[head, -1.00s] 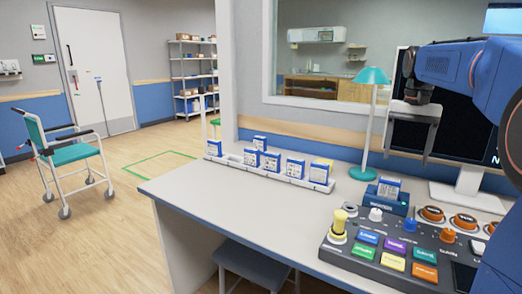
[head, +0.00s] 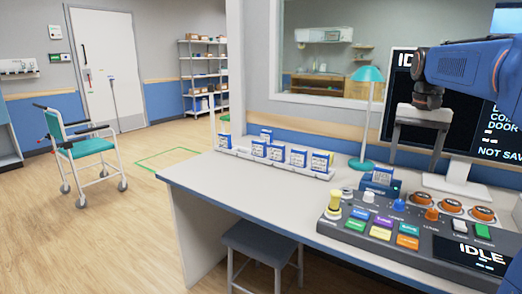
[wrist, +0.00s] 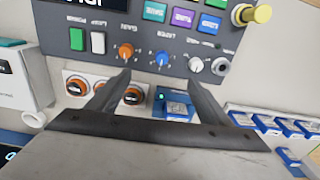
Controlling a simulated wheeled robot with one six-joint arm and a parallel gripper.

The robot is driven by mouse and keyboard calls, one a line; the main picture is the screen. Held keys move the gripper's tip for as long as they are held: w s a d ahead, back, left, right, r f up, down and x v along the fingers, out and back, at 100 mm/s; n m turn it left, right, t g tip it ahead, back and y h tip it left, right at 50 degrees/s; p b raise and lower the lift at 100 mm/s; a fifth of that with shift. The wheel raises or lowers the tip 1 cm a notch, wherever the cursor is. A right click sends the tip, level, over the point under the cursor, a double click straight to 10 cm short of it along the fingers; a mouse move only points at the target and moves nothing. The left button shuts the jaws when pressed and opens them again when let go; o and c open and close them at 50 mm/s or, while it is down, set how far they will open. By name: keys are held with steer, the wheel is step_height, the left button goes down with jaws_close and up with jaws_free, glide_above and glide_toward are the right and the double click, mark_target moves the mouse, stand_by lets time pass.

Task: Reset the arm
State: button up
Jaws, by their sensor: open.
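My arm (head: 470,65) reaches in from the right edge in the head view. My gripper (head: 416,160) hangs from it, fingers down, in front of the monitor. The gripper is open, with nothing between its fingers. In the wrist view the two dark fingers (wrist: 160,78) are spread apart over the desk. The control panel (wrist: 145,45) and the blue card reader (wrist: 178,107) lie beyond them. The gripper appears clear of the desk and the panel.
The panel (head: 350,237) has coloured buttons, knobs and a display reading IDLE (head: 470,255). Behind it stand the monitor (head: 398,92), teal lamp (head: 367,115) and card reader (head: 381,188). A card rack (head: 240,154) lines the desk's back. A stool (head: 258,242) stands in front; floor is open left.

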steer(key=s+a+f+n, duration=0.1)
steer(key=s+a+f, duration=0.1)
steer(key=s, duration=0.3)
steer(key=s+a+f+n+t, duration=0.1)
steer(key=s+a+f, duration=0.2)
steer(key=s+a, duration=0.1)
steer(key=s+a+f+n+t, duration=0.1)
steer(key=s+a+f, duration=0.1)
steer(key=s, duration=0.3)
steer(key=shift+s+a+f, duration=0.2)
steer(key=shift+s+a, duration=0.2)
steer(key=shift+a, duration=0.25)
steer(key=s+a+f+n+t, duration=0.1)
steer(key=s+a+f, duration=0.1)
steer(key=s+f, duration=0.4)
steer(key=s+a+f+n+t, duration=0.1)
steer(key=s+a+f+n, duration=0.1)
steer(key=s+f, duration=0.5)
steer(key=shift+s+a+f, duration=0.15)
steer(key=shift+a+f, duration=0.15)
steer(key=shift+f, duration=0.1)
